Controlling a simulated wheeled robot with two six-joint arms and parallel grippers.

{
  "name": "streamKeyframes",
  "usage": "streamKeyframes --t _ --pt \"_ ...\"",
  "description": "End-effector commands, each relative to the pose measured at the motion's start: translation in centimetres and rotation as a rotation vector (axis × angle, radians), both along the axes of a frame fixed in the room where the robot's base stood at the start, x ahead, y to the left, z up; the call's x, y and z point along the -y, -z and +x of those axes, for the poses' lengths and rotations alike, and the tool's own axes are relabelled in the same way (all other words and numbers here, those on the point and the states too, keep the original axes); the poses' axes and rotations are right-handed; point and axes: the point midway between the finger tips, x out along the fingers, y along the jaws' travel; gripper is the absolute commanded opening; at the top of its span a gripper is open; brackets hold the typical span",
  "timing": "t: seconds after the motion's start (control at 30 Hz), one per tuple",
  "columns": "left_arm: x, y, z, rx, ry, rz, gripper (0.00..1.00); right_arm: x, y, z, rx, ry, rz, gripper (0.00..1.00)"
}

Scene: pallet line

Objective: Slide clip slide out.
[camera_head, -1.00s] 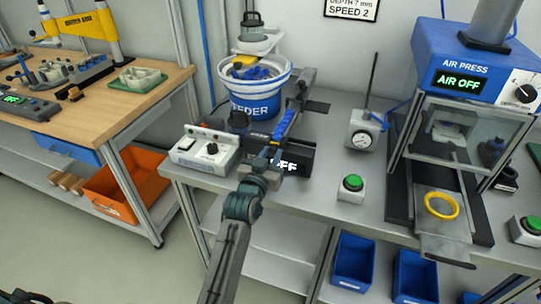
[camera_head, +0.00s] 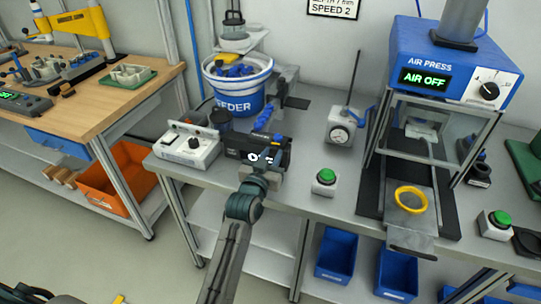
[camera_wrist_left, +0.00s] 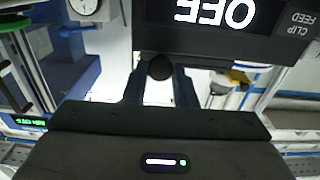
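The clip feed unit is a black box (camera_head: 238,150) with a lit OFF display, in front of the blue and white feeder bowl (camera_head: 240,82). Its display (camera_wrist_left: 215,12) shows upside down in the left wrist view. My left gripper (camera_head: 268,160) is at the box's front and covers part of the display. In the left wrist view a dark round knob (camera_wrist_left: 160,67) sits between the two fingertips of my left gripper (camera_wrist_left: 160,75). I cannot tell whether the fingers press on it. The slide itself cannot be made out. My right gripper is not in view.
A white switch box (camera_head: 190,145) stands left of the feed unit. To the right are a green button (camera_head: 325,177), a dial gauge (camera_head: 341,130) and the air press (camera_head: 455,65), with a yellow ring (camera_head: 410,198) in front. Blue bins (camera_head: 335,255) lie below.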

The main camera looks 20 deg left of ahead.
Motion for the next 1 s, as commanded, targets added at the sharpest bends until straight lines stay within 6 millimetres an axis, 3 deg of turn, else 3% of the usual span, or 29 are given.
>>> streamKeyframes --t 0.03,0.1,0.13,0.47,1.0 --pt "0.1 0.2 0.0 -0.005 0.001 -0.004 0.31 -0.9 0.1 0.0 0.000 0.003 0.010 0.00" --pt "0.1 0.2 0.0 -0.004 0.001 -0.003 0.44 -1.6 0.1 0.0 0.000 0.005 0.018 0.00" --pt "0.1 0.2 0.0 -0.004 0.001 -0.003 0.45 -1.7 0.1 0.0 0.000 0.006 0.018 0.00" --pt "0.0 0.2 -0.5 -0.001 0.000 0.000 0.45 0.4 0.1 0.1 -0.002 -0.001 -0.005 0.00" --pt "0.0 0.3 -9.7 -0.003 0.001 -0.001 0.45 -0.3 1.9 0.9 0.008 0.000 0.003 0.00"
